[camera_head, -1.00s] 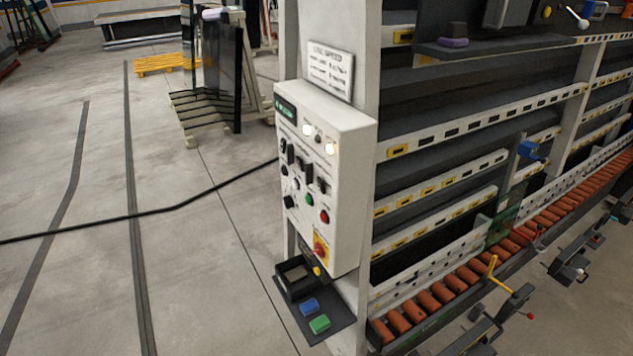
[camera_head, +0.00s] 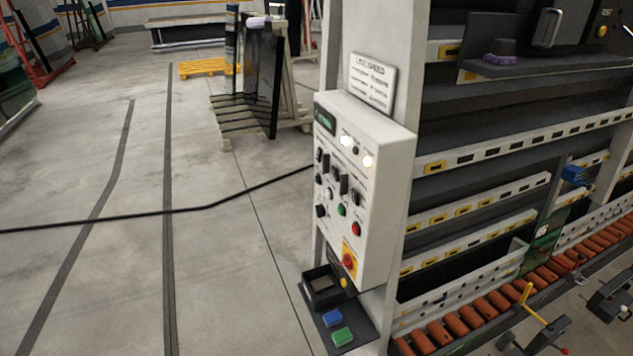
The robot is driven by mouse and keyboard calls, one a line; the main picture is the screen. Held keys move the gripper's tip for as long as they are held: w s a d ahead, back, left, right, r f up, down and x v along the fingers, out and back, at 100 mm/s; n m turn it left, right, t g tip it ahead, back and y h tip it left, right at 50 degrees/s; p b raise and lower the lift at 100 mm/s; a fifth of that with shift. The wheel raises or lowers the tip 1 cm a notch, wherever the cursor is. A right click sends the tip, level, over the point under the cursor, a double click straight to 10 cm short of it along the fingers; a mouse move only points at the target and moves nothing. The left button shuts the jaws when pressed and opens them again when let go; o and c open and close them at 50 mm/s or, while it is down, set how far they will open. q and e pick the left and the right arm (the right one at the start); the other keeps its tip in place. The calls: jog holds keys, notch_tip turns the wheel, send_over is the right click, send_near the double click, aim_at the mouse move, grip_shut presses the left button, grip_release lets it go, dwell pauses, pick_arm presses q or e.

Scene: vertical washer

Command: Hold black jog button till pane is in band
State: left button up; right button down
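The white control box (camera_head: 362,190) is on a pale post at the middle of the view. Its face carries a small display, two lit lamps, several black controls (camera_head: 343,183), a green button (camera_head: 342,210), a red button (camera_head: 356,229) and a red knob on a yellow plate (camera_head: 348,263). I cannot tell which black control is the jog button. A greenish glass pane (camera_head: 543,243) seems to stand upright at the orange rollers (camera_head: 470,318), at right. I cannot make out the band. Neither gripper is in view.
A dark shelf below the box holds a black tray (camera_head: 318,298), a blue block (camera_head: 332,318) and a green block (camera_head: 342,336). A black cable (camera_head: 170,211) runs to the box across the left. A glass rack (camera_head: 262,85) and yellow pallet (camera_head: 205,68) stand behind. Left floor is mostly clear.

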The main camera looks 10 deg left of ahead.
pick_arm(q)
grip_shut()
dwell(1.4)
